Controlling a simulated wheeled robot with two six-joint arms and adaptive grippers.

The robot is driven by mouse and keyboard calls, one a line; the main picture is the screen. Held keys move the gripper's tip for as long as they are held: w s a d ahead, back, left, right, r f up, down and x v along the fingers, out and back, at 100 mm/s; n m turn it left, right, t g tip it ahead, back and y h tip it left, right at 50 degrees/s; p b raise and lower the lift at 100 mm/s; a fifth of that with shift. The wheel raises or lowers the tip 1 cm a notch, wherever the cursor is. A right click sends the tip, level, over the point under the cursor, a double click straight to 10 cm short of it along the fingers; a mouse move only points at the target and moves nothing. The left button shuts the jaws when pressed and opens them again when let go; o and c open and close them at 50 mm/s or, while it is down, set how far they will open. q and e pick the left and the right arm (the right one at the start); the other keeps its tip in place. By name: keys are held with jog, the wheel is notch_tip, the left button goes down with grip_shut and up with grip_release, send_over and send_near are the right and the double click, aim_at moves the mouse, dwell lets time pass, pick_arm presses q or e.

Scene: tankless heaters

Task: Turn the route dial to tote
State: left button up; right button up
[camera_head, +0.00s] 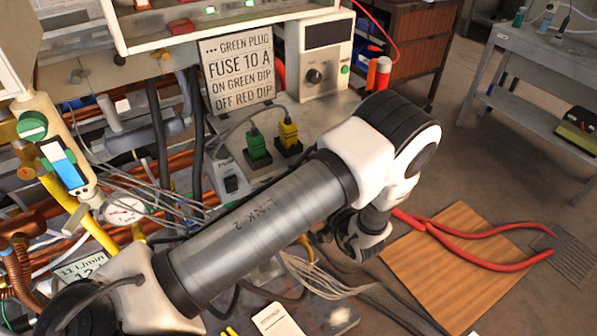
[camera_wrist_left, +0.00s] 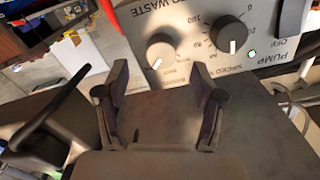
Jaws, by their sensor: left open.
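The right dial (camera_wrist_left: 231,36) is beside the word "SPEED". My left gripper (camera_wrist_left: 158,74) is open, its fingers spread just short of the left dial, which lies between them in the picture. Touch is not visible. In the head view my left arm reaches across the middle; its fingertips and the pump dials are not clearly seen there.
A small green light (camera_wrist_left: 252,53) and a black switch (camera_wrist_left: 291,18) are on the panel's right side. In the head view a white box with a black dial (camera_head: 314,76) and a sign (camera_head: 238,68) stand behind my arm. Red-handled pliers (camera_head: 470,250) lie over a wooden board (camera_head: 440,285).

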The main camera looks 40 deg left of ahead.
pick_arm(q)
jog(key=x, duration=0.5)
jog(key=shift+w+a+r, duration=0.1)
jog(key=shift+a+r, duration=0.05)
jog(key=shift+a, duration=0.2)
jog(key=c, duration=1.1)
jog(key=shift+c, duration=0.2)
